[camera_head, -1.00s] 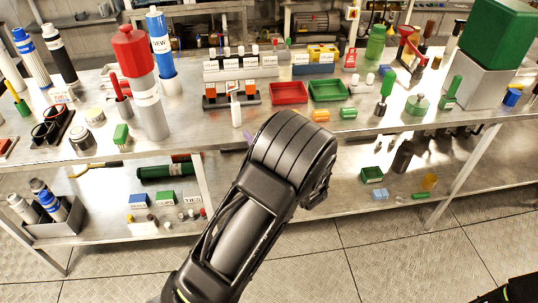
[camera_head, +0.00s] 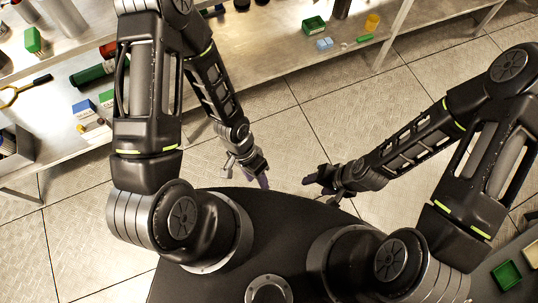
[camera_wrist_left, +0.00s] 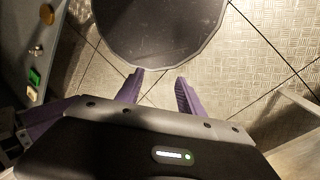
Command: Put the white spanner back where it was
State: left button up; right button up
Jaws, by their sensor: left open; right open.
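I cannot make out the white spanner in any current view. My left gripper (camera_head: 248,172) hangs over the floor in front of the bench, with its purple fingers apart. In the left wrist view my left gripper (camera_wrist_left: 158,80) is open, with only floor and my dark round base between and beyond its fingers. My right gripper (camera_head: 322,188) is to the right of the left one, also over the floor, open, with nothing visible in it.
The bench's lower shelf (camera_head: 275,50) runs across the top. It holds a dark green cylinder (camera_head: 92,73), a yellow-and-black tool (camera_head: 22,91), a green tray (camera_head: 315,24) and a yellow cup (camera_head: 372,22). The tiled floor between is clear.

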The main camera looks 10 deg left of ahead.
pick_arm(q)
jog(key=shift+w+d+r+n+t+h, duration=0.2)
jog(key=shift+w+d+n+t, duration=0.25)
jog(key=shift+n, duration=0.7)
jog(key=shift+w+d+r+n+t+h, duration=0.2)
jog(key=shift+d+n+t, duration=0.4)
jog(key=shift+n, duration=0.6)
jog(key=shift+w+d+r+n+t+h, duration=0.15)
jog(key=shift+w+d+n+t, duration=0.4)
jog(key=shift+n, duration=0.6)
jog(key=shift+s+d+f, duration=0.1)
jog(key=shift+s, duration=0.05)
